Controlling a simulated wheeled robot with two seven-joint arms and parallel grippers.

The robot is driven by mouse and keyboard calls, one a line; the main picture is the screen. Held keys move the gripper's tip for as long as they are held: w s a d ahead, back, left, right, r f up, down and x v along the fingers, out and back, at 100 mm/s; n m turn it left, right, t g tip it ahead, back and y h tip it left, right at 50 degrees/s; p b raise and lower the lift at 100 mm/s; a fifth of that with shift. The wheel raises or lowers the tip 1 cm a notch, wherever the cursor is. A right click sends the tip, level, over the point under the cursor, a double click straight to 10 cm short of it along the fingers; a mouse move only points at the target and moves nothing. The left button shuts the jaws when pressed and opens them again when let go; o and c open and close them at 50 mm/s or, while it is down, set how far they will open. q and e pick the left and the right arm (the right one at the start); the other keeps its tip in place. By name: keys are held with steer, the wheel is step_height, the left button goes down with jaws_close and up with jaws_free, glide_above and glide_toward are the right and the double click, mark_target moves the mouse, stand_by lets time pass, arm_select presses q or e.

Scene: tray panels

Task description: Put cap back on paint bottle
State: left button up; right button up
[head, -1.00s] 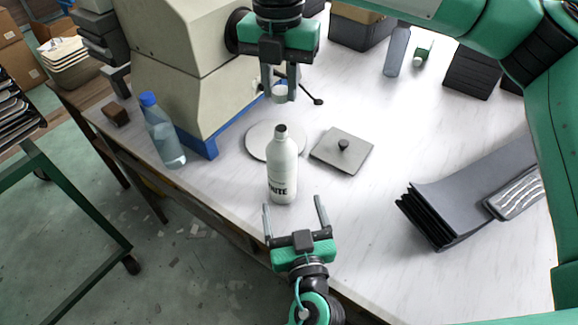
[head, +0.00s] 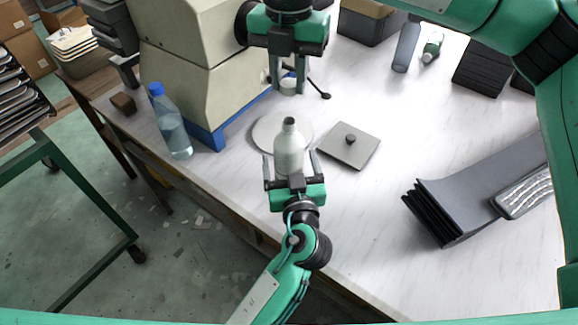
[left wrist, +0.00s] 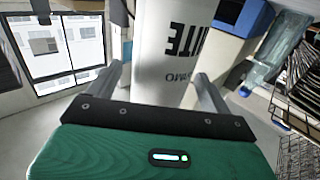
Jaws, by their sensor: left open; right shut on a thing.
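The white paint bottle (head: 289,142) stands upright and uncapped on the table, its dark neck opening showing in the head view. It fills the middle of the left wrist view (left wrist: 172,45), its lettering upside down there. My left gripper (head: 290,159) is open, with one finger on each side of the bottle's lower body; in the left wrist view gaps show beside the bottle. My right gripper (head: 288,80) is shut on the white cap (head: 288,87) and holds it above and behind the bottle's neck in the picture.
A round grey disc (head: 264,135) lies behind the bottle. A square plate with a knob (head: 362,151) lies right of it. A blue-capped clear bottle (head: 171,125) stands left, by a large beige machine (head: 185,55). Dark folders (head: 455,210) lie at the right.

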arm_select(q)
steer(key=shift+w+a, duration=0.15)
steer(key=shift+w, duration=0.55)
steer(key=shift+c, duration=0.2)
steer(key=c, duration=1.4)
arm_select(e)
steer(key=shift+f, duration=2.5)
steer(key=shift+f, duration=0.15)
steer(key=shift+f, duration=0.75)
steer(key=shift+f, duration=0.55)
